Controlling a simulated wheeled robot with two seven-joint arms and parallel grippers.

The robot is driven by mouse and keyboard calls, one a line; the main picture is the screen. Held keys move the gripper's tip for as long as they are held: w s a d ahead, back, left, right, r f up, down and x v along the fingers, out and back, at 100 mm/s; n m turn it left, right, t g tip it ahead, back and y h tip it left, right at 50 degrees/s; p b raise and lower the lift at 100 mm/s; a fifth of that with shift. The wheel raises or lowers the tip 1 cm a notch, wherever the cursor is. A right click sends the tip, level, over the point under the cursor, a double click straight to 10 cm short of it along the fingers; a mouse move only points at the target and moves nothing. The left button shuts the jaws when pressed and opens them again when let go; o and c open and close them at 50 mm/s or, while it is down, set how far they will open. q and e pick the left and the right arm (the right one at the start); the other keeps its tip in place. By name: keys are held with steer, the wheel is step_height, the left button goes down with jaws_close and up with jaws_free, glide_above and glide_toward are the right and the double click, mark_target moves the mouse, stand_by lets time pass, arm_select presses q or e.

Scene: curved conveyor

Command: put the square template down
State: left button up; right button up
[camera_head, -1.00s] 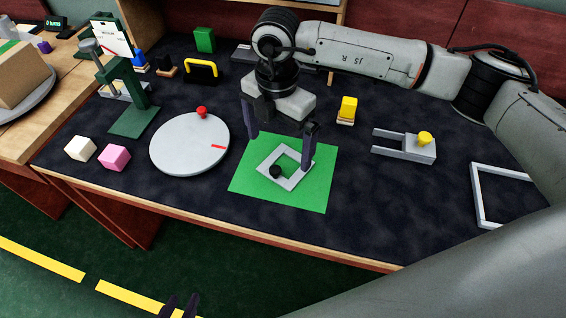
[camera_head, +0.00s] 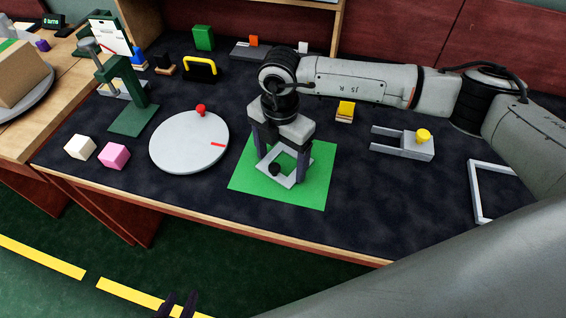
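The square template is a grey square frame (camera_head: 289,181) lying on or just over the green sheet (camera_head: 318,181). My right gripper (camera_head: 281,170) points down over the template. Its two dark fingers stand against opposite outer sides of the frame and look shut on it. The hand hides part of the far edge. I cannot tell whether a small gap lies under the frame. My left gripper (camera_head: 179,304) shows only its fingertips at the bottom edge, apart and empty, away from the table.
A white turntable with a red knob (camera_head: 189,145) is left of the sheet. The front right mat is clear.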

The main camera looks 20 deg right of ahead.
steer(key=c, duration=0.3)
steer(key=shift+r, duration=0.15)
steer(key=shift+c, duration=0.2)
